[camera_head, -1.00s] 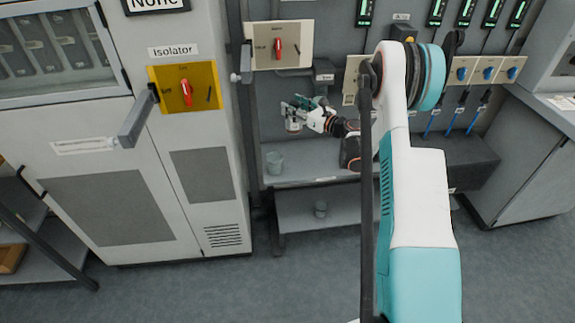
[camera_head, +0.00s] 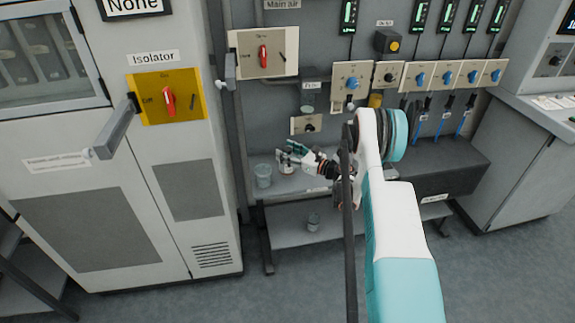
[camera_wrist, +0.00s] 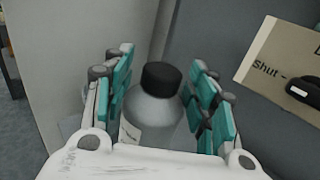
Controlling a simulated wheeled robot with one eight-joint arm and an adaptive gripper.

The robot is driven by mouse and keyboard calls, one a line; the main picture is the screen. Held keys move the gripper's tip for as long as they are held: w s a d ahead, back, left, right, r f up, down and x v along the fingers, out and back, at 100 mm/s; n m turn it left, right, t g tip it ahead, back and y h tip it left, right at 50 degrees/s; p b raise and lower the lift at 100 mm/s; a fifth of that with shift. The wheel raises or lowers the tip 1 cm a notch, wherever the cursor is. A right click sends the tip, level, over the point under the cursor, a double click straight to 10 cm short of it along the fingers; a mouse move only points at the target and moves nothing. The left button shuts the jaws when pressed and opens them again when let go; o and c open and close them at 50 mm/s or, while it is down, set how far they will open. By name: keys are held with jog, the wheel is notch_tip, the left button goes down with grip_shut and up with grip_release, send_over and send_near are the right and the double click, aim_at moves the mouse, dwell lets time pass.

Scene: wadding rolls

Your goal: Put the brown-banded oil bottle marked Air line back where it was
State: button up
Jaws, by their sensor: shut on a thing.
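A grey bottle (camera_wrist: 152,110) with a black cap stands between the fingers of my gripper (camera_wrist: 163,62) in the wrist view. My gripper is shut on it, with teal finger pads on both sides. Part of a pale label shows low on the bottle; its wording cannot be read and no brown band is visible. In the head view my gripper (camera_head: 289,158) is low over the upper shelf (camera_head: 318,182), with the bottle (camera_head: 287,169) small and partly hidden. I cannot tell whether the bottle touches the shelf.
A clear, greyish beaker-like container (camera_head: 263,176) stands on the shelf just left of my gripper. A small container (camera_head: 313,222) stands on the lower shelf. A switch panel (camera_head: 306,124) is on the wall above. The grey cabinet (camera_head: 185,215) bounds the left side.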

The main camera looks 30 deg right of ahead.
jog(key=shift+f+b, duration=0.75)
jog(key=shift+f, duration=1.5)
jog(key=shift+f, duration=0.2)
jog(key=o, duration=1.6)
jog(key=shift+c, duration=0.2)
jog(key=shift+r, duration=0.15)
jog(key=shift+s+d+r, duration=0.1)
jog(key=shift+s+d, duration=0.05)
jog(key=shift+s, duration=0.1)
jog(key=p+v, duration=0.3)
jog(key=v, duration=0.8)
jog(key=shift+s, duration=0.2)
jog(key=shift+d, duration=0.1)
